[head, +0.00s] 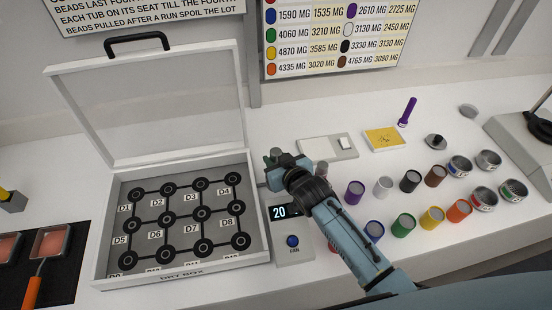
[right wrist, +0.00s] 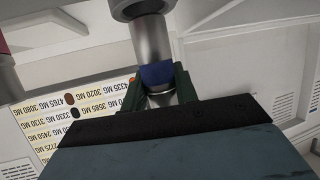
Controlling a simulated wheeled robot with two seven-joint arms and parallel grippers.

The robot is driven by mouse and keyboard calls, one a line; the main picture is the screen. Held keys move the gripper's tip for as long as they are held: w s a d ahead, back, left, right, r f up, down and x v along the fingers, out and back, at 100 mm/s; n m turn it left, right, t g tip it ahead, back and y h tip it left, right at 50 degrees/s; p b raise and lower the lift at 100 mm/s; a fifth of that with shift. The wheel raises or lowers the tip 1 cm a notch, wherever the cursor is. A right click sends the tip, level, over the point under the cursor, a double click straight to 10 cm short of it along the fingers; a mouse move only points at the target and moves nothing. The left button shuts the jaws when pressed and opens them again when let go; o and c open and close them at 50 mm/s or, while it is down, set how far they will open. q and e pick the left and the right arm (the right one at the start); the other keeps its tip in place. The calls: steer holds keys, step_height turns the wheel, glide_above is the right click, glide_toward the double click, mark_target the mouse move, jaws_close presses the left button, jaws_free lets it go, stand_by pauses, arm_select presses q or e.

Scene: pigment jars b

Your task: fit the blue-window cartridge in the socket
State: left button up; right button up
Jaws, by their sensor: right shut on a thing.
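My right gripper (head: 272,160) is over the bench at the right edge of the open dry box, its arm coming in from the lower right. In the right wrist view its green fingers (right wrist: 160,88) are shut on a grey cylinder with a blue band, which I take for the blue-window cartridge (right wrist: 157,74). The grey cylinder (right wrist: 150,42) runs on away from the fingers to a darker collar (right wrist: 138,8) at the top edge. I cannot tell whether that collar belongs to the socket. In the head view the gripper and arm hide the cartridge. My left gripper is not in view.
The dry box (head: 102,235) has its lid (head: 150,105) raised and numbered round seats inside. Several coloured jars, such as a yellow one (head: 432,219), crowd the right.

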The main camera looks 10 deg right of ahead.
arm_select(q)
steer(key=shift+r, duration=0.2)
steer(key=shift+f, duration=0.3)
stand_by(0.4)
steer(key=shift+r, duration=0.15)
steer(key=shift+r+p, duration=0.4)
steer(key=shift+p, duration=0.05)
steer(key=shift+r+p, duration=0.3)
steer(key=shift+p, duration=0.05)
stand_by(2.3)
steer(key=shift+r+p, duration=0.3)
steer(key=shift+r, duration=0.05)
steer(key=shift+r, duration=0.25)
stand_by(2.6)
